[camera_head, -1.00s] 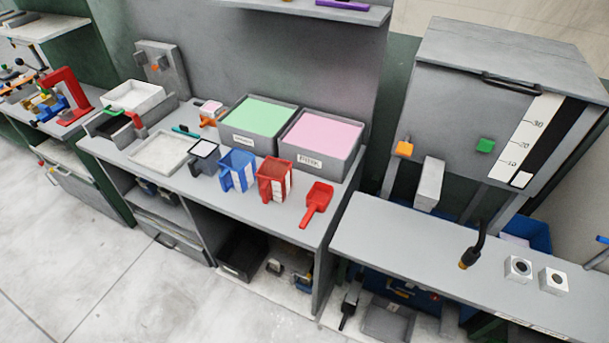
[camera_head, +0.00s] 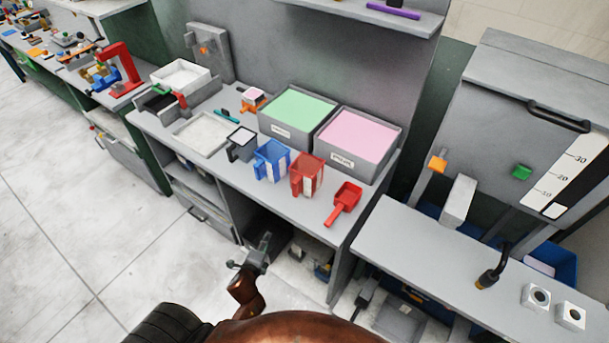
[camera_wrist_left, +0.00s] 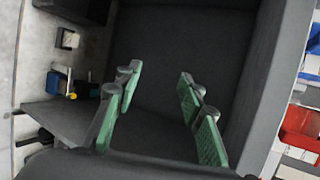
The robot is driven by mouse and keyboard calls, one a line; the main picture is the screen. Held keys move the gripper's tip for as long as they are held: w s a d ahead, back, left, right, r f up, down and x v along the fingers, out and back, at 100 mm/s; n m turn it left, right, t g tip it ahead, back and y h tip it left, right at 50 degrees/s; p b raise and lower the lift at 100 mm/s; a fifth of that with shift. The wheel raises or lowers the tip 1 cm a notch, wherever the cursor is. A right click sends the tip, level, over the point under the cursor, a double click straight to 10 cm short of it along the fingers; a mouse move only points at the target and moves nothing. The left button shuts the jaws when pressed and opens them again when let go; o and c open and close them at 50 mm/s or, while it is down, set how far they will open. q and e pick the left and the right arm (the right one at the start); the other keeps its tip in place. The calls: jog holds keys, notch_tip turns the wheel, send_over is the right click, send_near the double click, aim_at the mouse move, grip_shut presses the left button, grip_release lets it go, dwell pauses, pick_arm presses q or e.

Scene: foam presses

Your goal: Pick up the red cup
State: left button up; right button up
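The red cup (camera_head: 307,176) stands upright on the grey workbench (camera_head: 290,208), with a white strip on its side. It is between a blue cup (camera_head: 271,160) and a red scoop (camera_head: 343,203). My left gripper (camera_head: 256,252) is in front of the bench, lower in the picture and apart from the cup. In the left wrist view its two green-padded fingers (camera_wrist_left: 160,105) are spread with nothing between them. A red object (camera_wrist_left: 302,125) shows at that view's right edge; I cannot tell which one it is. My right gripper is not in view.
Grey bins with green (camera_head: 298,106) and pink (camera_head: 357,137) contents stand behind the cups. A black-and-white cup (camera_head: 241,143) and a pale tray (camera_head: 201,134) are to the left. An open shelf space lies under the benchtop. Bare floor is at the left.

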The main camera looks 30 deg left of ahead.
pick_arm(q)
jog(key=w+a+r+m+t+y+p, duration=0.1)
jog(key=w+r+m+t, duration=0.1)
jog(key=r, duration=0.7)
jog(key=w+a+r+m+t, duration=0.1)
jog(key=r+m, duration=0.2)
jog(key=r, duration=0.5)
jog(key=m+t+h, duration=0.3)
jog(key=m+h, duration=0.1)
jog(key=m, duration=1)
send_near(294, 186)
jog(key=w, duration=0.3)
jog(key=shift+w+a+h+p, duration=0.2)
jog(key=shift+w+h+p, duration=0.2)
jog(key=shift+w+p, duration=0.15)
jog(key=w+p, duration=0.1)
jog(key=w, duration=0.6)
jog(key=shift+a+f, duration=0.1)
jog(key=shift+a, duration=0.05)
jog(key=shift+s, duration=0.1)
grip_shut()
